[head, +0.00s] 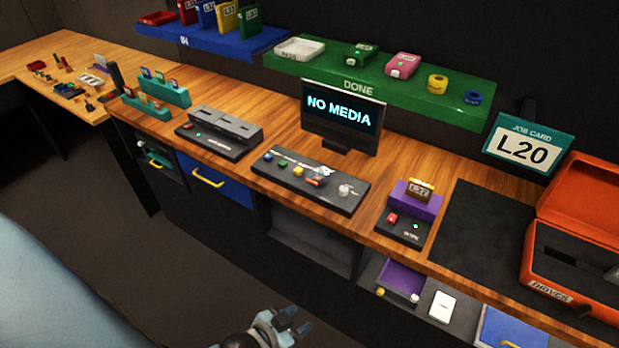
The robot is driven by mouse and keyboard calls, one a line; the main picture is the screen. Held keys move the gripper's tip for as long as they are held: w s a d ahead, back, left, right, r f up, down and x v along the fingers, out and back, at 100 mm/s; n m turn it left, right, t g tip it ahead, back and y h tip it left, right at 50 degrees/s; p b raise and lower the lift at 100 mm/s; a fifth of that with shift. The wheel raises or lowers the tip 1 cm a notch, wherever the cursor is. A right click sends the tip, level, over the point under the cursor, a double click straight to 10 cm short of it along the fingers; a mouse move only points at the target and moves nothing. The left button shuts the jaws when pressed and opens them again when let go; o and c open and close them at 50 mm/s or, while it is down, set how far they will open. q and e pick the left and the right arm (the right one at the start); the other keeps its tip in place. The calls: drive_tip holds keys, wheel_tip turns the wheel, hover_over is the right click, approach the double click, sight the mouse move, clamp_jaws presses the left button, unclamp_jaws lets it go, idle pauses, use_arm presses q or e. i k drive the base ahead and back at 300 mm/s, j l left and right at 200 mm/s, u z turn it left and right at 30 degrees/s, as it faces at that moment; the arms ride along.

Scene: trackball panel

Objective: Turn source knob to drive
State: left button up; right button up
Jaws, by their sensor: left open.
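The black trackball panel (330,201) lies on the wooden bench below the monitor. The monitor (341,112) reads "NO MEDIA". My left gripper (293,326) is open and empty at the bottom edge, low in front of the bench and well apart from the panel. My right gripper is out of view.
A slotted black unit (222,132) stands left of the panel. A purple dock (416,200) holding an upright cartridge stands right. An orange case (579,240) is open at far right. Dark floor is clear at left.

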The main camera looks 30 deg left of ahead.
sight(343, 191)
drive_tip(key=i+l, duration=0.25)
drive_tip(key=l+u, duration=0.15)
drive_tip(key=u, duration=0.2)
drive_tip(key=i+l+u, duration=0.1)
drive_tip(key=u, duration=0.3)
drive_tip(key=l+u, duration=0.2)
drive_tip(key=u, duration=0.15)
